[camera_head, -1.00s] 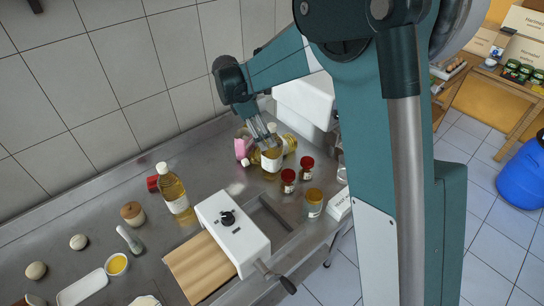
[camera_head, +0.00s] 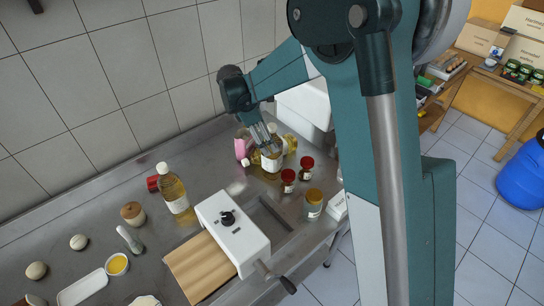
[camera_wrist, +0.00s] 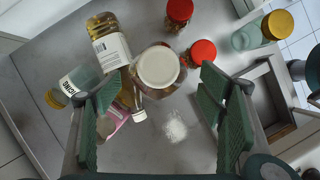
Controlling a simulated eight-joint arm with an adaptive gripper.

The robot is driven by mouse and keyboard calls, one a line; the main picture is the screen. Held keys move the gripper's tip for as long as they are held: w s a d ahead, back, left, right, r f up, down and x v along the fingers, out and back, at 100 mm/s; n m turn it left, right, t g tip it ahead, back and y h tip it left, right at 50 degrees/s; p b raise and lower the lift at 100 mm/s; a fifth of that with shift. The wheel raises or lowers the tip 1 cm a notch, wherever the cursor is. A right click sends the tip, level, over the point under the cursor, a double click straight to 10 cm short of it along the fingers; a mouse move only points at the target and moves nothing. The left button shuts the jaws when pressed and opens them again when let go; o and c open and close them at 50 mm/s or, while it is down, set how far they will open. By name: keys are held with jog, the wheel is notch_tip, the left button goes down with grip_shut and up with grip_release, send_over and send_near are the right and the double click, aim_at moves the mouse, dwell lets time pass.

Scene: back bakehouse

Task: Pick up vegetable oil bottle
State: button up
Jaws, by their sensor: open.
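An upright bottle of yellow oil (camera_head: 271,163) with a pale cap and white label stands at the back of the steel counter. In the wrist view its round cream cap (camera_wrist: 160,67) faces me. My gripper (camera_head: 268,143) is open beside its upper part; in the wrist view, the green fingers (camera_wrist: 158,85) are spread to either side of it, with no clear contact. A second oil bottle (camera_wrist: 108,42) lies on its side just beyond, its label showing. Another similar oil bottle (camera_head: 174,190) stands further left on the counter. I cannot read which is vegetable oil.
Two red-lidded jars (camera_head: 288,180) and a yellow-lidded jar (camera_head: 312,205) stand to the right. A clear yellow-capped bottle (camera_wrist: 75,85) and a pink item (camera_wrist: 116,116) lie close by. A white pasta-roller-like machine (camera_head: 232,225) stands in front. White powder (camera_wrist: 174,127) lies on the counter.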

aim_at(271, 125)
jog(key=shift+p+x, duration=0.3)
jog(key=shift+x, duration=2.35)
jog(key=shift+w, duration=0.1)
jog(key=c, duration=1.8)
jog(key=shift+r, duration=0.2)
jog(key=shift+c, duration=0.2)
jog(key=shift+r, duration=4.85)
